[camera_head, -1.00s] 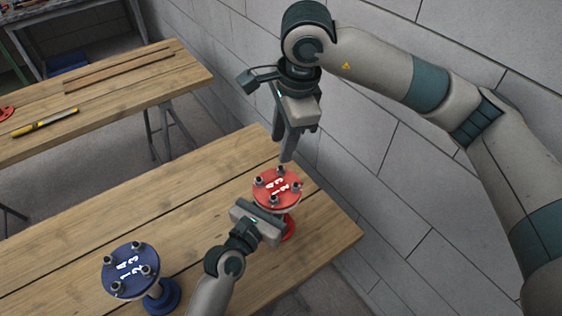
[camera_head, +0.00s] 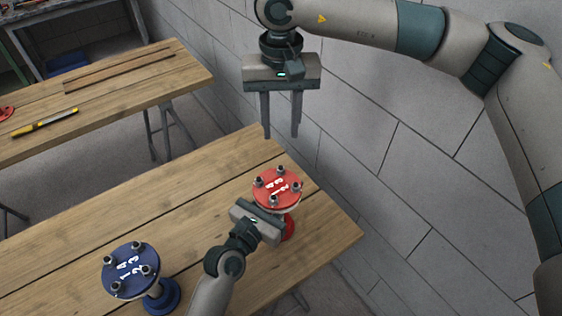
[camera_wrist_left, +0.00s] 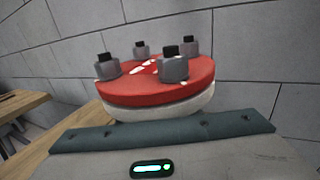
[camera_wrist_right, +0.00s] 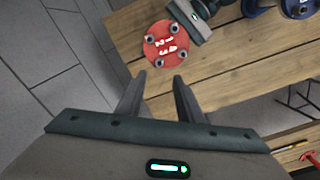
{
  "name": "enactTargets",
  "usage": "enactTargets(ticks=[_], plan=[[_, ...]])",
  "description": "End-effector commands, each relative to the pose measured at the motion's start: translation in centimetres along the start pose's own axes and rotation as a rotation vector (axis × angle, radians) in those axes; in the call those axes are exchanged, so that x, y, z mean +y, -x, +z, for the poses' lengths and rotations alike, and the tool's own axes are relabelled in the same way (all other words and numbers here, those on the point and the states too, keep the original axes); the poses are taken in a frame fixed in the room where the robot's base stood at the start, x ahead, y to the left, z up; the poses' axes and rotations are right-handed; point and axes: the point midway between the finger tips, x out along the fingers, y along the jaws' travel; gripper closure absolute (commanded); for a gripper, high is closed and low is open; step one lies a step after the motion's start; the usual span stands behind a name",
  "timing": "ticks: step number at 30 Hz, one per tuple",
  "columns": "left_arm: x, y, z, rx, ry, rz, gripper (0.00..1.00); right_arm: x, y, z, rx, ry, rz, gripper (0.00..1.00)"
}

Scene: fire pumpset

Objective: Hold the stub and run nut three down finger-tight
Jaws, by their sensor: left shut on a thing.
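The red stub (camera_head: 276,188) stands upright near the right end of the front bench. Its round flange has a nut on a stud at each of several places and white numbers, too small to match surely to nuts. The flange fills the middle of the left wrist view (camera_wrist_left: 150,90), with dark stud ends above the grey nuts. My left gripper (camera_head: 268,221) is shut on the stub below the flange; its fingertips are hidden. My right gripper (camera_head: 281,134) is open and empty, pointing down, above and behind the flange. The right wrist view shows the flange (camera_wrist_right: 168,45) beyond its fingertips.
A similar blue stub (camera_head: 130,272) with nuts stands at the bench's front left. The block wall (camera_head: 400,190) runs close behind the bench (camera_head: 190,215). A second bench (camera_head: 110,100) carries a yellow tool (camera_head: 45,122). The bench middle is clear.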

Motion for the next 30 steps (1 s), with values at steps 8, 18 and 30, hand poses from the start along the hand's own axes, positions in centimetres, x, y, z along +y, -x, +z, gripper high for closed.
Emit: enactTargets(ticks=[8, 18, 30], plan=[[0.1, 0.0, 0.0, 0.000, -0.001, 0.001, 1.00, 0.0, 0.1, -0.1, -0.005, 0.053, 0.004, 0.66], [0.0, 0.0, 0.0, 0.000, -0.001, 0.001, 1.00, 0.1, -0.2, -0.1, -0.005, 0.051, 0.004, 0.66], [0.0, 0.0, 0.0, 0.000, -0.001, 0.001, 1.00, 0.1, -4.5, 0.0, -0.007, 0.049, 0.005, 0.66]])
